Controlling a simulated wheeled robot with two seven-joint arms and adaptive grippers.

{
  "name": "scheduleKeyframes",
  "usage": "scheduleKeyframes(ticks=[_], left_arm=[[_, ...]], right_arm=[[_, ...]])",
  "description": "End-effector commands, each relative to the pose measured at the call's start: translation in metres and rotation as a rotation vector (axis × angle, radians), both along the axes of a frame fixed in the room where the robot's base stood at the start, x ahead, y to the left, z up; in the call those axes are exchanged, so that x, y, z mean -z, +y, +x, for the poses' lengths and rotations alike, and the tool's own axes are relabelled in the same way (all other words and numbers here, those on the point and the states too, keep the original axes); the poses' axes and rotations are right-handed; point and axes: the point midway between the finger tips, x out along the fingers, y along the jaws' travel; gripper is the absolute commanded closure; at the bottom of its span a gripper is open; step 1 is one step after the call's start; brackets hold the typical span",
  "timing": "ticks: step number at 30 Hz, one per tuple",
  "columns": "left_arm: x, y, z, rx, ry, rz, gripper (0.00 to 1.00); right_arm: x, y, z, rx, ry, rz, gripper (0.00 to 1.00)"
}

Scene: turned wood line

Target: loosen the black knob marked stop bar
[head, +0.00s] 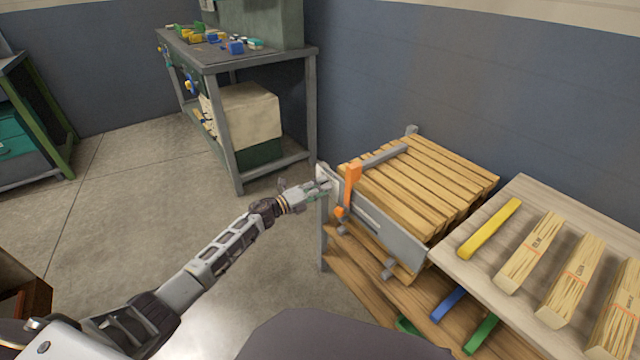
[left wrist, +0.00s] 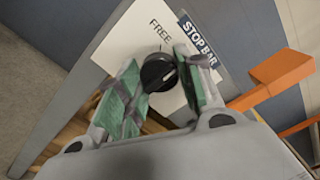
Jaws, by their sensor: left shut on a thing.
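The black knob (left wrist: 158,76) is on a white plate (left wrist: 135,40) in the left wrist view. The plate reads FREE, and a dark label beside it reads STOP BAR (left wrist: 199,46). A short white mark shows on the knob's face. My left gripper (left wrist: 157,66) has its green-padded fingers on both sides of the knob and is shut on it. In the head view my left gripper (head: 322,186) is at the near left corner of the wood rack, and the knob is too small or hidden to make out there. My right gripper is not in view.
An orange lever (head: 350,186) stands just right of my gripper; it also shows in the left wrist view (left wrist: 272,80). Wooden strips (head: 425,180) fill the rack. A shelf (head: 520,200) with a yellow bar and wood bundles is at right. The floor at left is clear.

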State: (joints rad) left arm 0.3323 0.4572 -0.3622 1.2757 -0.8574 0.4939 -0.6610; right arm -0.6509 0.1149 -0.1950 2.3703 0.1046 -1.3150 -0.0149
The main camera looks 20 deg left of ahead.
Motion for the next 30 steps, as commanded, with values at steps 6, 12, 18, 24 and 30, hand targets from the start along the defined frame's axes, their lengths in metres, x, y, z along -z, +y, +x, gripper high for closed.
scheduleKeyframes(ticks=[6, 12, 18, 24, 30], left_arm=[[-0.001, 0.001, 0.000, -0.002, 0.065, -0.081, 0.88], [-0.001, 0.001, 0.000, -0.002, 0.115, -0.145, 0.88], [-0.001, 0.001, 0.000, -0.002, 0.167, -0.212, 0.88], [-0.003, 0.001, 0.001, -0.003, 0.237, -0.302, 0.88], [-0.003, 0.002, 0.001, -0.004, 0.338, -0.431, 0.88]], right_arm=[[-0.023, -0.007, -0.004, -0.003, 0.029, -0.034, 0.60], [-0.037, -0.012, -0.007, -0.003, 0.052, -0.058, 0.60], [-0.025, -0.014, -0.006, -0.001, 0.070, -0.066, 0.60], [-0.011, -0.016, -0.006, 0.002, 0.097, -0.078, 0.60], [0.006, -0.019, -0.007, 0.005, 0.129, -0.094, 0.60]])
